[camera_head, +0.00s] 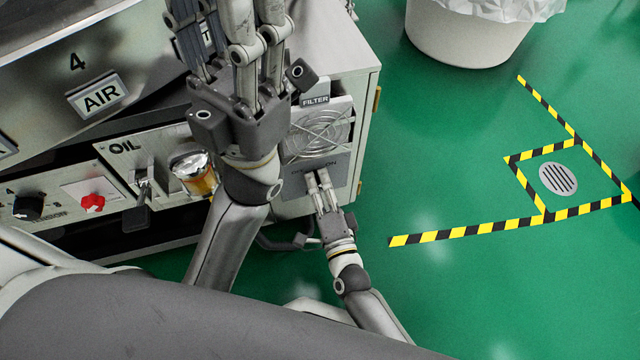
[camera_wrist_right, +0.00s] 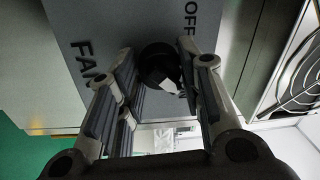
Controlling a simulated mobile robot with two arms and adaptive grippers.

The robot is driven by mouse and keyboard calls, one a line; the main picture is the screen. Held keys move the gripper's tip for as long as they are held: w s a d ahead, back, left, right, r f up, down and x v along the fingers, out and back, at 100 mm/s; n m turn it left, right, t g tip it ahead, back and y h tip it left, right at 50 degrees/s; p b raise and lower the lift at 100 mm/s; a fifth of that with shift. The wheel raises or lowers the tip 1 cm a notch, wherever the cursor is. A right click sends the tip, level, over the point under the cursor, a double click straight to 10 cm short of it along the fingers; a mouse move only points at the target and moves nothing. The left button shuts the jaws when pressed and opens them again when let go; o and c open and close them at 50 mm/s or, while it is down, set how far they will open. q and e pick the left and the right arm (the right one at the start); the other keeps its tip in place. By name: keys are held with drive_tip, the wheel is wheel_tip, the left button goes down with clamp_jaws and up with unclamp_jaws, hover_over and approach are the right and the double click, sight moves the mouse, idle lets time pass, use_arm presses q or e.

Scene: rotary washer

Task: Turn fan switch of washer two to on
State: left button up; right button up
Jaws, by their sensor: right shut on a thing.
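The fan switch is a black round knob (camera_wrist_right: 158,64) with a white mark, on a grey panel (camera_wrist_right: 110,22) lettered FAN and OFF in the right wrist view. My right gripper (camera_wrist_right: 165,75) is shut on this knob, with its fingers on both sides of it. In the head view my right gripper (camera_head: 318,178) reaches the grey panel below the round fan grille (camera_head: 316,134); the knob is hidden there by the fingers. My left gripper (camera_head: 228,20) is large in the foreground, with its fingers apart and pointing up, nothing seen between them; its tips are near the top edge.
An oil unit (camera_head: 125,150) with a jar (camera_head: 193,172), a red knob (camera_head: 93,203) and a black knob (camera_head: 28,207) lies to the left. A white bin (camera_head: 470,35) stands at the top right. Green floor with striped tape (camera_head: 470,231) around a drain (camera_head: 558,179) is open.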

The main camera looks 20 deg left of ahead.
drive_tip(key=shift+f, duration=0.1)
drive_tip(key=o, duration=1)
drive_tip(key=shift+o, duration=0.2)
drive_tip(key=r+v, duration=0.1)
drive_tip(key=v, duration=1.1)
drive_tip(key=shift+f, duration=0.45)
